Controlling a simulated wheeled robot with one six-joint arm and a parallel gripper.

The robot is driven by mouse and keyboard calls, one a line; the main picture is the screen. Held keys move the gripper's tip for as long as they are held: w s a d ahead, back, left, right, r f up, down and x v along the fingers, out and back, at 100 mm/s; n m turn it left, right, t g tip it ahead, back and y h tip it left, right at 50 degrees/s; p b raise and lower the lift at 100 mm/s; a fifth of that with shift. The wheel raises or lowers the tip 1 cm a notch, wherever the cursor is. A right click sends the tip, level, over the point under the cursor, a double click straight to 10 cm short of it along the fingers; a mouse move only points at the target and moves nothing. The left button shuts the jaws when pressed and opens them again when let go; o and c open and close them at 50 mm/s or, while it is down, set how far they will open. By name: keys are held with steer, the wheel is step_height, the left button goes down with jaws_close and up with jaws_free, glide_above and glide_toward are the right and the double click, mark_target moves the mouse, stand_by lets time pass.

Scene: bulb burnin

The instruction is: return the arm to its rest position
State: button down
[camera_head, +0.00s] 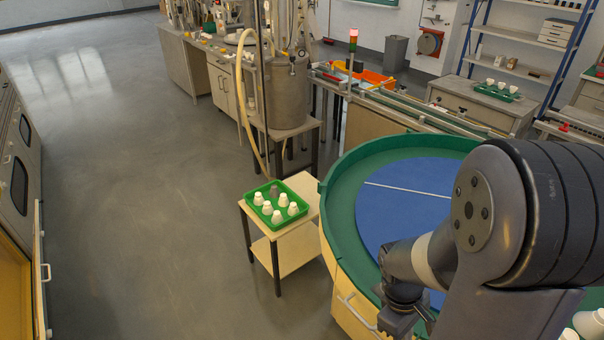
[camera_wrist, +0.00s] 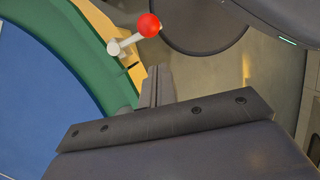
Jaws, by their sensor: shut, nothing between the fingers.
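My arm reaches in from the right of the head view and bends down over the near rim of a round turntable (camera_head: 415,195) with a blue top and green rim. My gripper (camera_wrist: 156,80) shows in the wrist view with its two fingers together and nothing between them. In the head view the arm's end is low, near the bottom edge, and the fingertips are hard to make out. In the wrist view the fingers point at the turntable's green rim and pale side, near a lever with a red ball knob (camera_wrist: 148,25).
A green tray (camera_head: 263,222) of white bulbs stands on a small wooden table (camera_head: 285,232) left of the turntable. White bulbs (camera_head: 588,324) show at the lower right, beside my arm. A metal tank (camera_head: 287,95) stands behind. The grey floor (camera_head: 150,190) at left is clear.

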steer(key=shift+w+d+m, duration=0.1)
steer(key=shift+w+m, duration=0.45)
steer(key=shift+m, duration=0.35)
